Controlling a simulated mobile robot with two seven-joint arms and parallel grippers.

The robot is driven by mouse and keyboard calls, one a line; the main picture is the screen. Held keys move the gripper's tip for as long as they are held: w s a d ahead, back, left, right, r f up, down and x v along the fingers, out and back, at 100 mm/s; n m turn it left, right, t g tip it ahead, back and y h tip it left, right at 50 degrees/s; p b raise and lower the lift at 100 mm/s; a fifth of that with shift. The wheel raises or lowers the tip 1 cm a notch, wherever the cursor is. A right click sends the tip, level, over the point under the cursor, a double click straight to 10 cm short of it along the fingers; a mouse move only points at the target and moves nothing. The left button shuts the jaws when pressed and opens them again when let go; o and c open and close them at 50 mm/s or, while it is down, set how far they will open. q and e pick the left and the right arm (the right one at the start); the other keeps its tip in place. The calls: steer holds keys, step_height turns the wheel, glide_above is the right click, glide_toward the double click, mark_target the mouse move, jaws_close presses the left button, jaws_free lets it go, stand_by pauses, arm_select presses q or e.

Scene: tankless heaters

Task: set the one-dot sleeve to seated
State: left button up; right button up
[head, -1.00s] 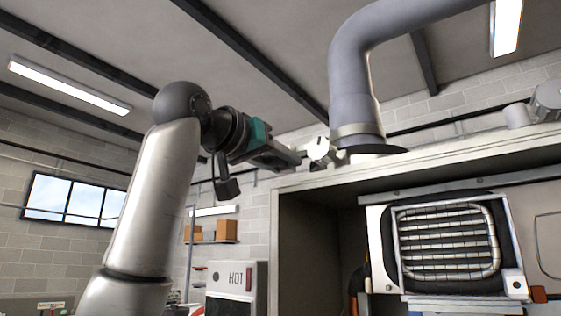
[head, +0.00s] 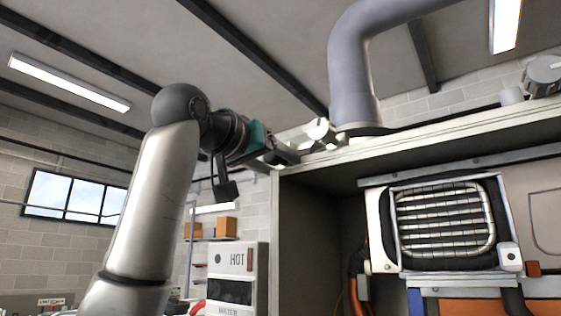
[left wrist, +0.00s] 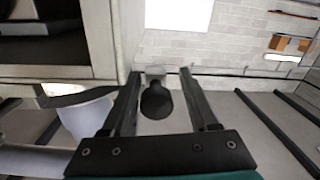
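No dot marks can be read, so I cannot tell for certain which part is the one-dot sleeve. A small pale cylinder (head: 319,130) stands by the cabinet's top left edge, beside the thick grey flue pipe (head: 352,75). My left gripper (head: 296,153) is just left of this cylinder. In the left wrist view the left gripper's fingers (left wrist: 160,102) are apart. A dark rounded knob (left wrist: 156,101) with a pale block (left wrist: 155,72) behind it appears between them; contact cannot be told. My right gripper is in neither view.
The open cabinet (head: 310,215) lies below and right of the left gripper. A grilled unit (head: 445,225) is inside it. A grey round cap (head: 543,76) stands on top at right. A white HOT box (head: 236,270) stands lower left.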

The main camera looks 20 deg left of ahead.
arm_select(q)
steer(key=shift+o, duration=0.3)
steer(key=shift+d+r, duration=0.1)
steer(key=shift+s, duration=0.15)
steer(key=shift+s, duration=0.3)
steer(key=b+v, duration=0.5)
steer(key=v, duration=0.9)
steer(key=shift+a+b, duration=0.2)
steer(key=shift+b, duration=0.1)
steer(key=shift+s, duration=0.1)
